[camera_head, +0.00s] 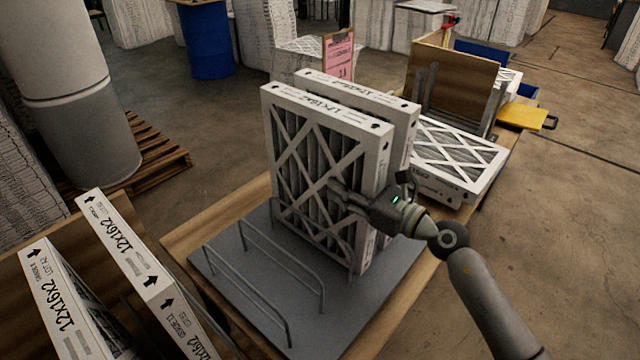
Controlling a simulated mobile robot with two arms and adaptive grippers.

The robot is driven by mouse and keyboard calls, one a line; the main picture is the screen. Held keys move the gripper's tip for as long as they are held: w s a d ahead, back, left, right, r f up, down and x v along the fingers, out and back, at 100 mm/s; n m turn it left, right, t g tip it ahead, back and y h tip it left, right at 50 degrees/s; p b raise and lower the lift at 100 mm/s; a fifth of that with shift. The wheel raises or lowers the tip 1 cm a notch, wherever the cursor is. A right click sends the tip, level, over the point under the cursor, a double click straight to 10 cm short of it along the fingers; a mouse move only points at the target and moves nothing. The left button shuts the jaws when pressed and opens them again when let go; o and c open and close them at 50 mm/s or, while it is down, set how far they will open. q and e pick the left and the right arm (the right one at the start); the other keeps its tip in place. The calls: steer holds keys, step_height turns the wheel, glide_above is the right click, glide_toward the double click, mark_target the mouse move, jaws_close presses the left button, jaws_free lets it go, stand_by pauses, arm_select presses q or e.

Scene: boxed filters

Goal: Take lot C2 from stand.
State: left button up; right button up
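A grey stand (230,265) with bent wire dividers sits on a wooden table. Two white-framed pleated filters stand upright on it side by side: a near filter (300,150) and a far filter (404,125), partly hidden behind it. Both top edges carry upside-down size print; I cannot read a lot mark on either. My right gripper (345,195) reaches in from the right at the near filter's right edge. One finger lies across its front face; the other is hidden, so its grip is unclear. My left gripper is not in view.
Boxed filters (125,245) stand at lower left. A filter (455,155) lies flat behind the stand, beside a wooden board (450,80) and a yellow piece (525,117). A pink sign (338,55) stands behind. Floor at right is clear.

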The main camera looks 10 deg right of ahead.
steer(key=c, duration=0.5)
steer(key=shift+r, duration=0.15)
